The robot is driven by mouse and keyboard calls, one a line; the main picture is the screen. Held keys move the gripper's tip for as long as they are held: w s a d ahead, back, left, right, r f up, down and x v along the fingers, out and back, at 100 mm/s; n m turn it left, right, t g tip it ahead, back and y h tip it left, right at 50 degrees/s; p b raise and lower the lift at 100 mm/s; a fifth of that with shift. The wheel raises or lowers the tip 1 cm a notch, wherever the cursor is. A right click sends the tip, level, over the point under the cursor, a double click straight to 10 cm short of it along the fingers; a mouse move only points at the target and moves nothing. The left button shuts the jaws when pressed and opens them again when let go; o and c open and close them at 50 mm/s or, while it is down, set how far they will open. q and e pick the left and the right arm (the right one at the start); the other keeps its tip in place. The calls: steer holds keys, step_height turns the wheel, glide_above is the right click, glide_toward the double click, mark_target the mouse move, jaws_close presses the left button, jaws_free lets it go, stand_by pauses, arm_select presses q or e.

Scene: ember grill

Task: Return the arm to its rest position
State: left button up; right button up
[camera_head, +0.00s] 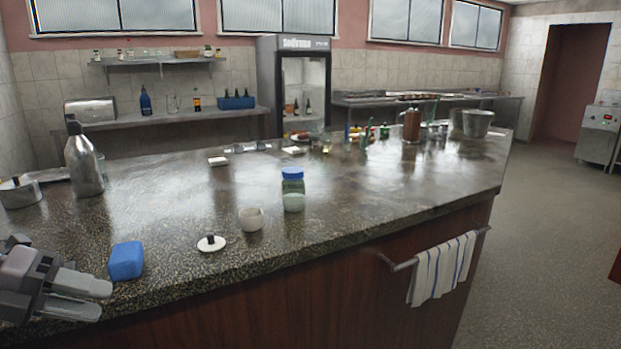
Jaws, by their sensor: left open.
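My left gripper (82,296) is at the lower left corner of the head view, at the front edge of the counter (330,215). Its fingers point right and are open, with nothing seen between them. A blue block-like item (126,261) lies on the counter just right of and beyond the fingertips, apart from them as far as I can tell. My right gripper is not in view.
A white lid with a dark knob (211,243), a small white cup (251,219) and a blue-capped jar (293,190) stand right of the gripper. A metal bottle (84,160) and a lidded pot (19,192) stand behind it. A striped towel (441,270) hangs on the counter's front rail.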

arm_select(q)
steer(key=s+a+f+n+t+y+p, duration=0.1)
steer(key=s+f+n+t+y+p, duration=0.3)
steer(key=f+n, duration=0.6)
steer(key=s+a+f+n+t+y+b, duration=0.15)
steer(key=f+n+t, duration=0.35)
steer(key=f+n, duration=0.5)
steer(key=s+d+f+n+g, duration=0.1)
steer(key=s+d+f+n, duration=0.2)
steer(key=d, duration=0.2)
steer(key=s+d+f+n+g+y+p, duration=0.1)
steer(key=s+d+f+n, duration=0.2)
steer(key=d, duration=0.3)
steer(key=s+d+f+n+g+y+p, duration=0.1)
steer(key=s+d+f+n+g, duration=0.1)
steer(key=s+d+f+n, duration=0.1)
steer(key=d+n, duration=0.1)
steer(key=d, duration=0.1)
steer(key=shift+d, duration=0.3)
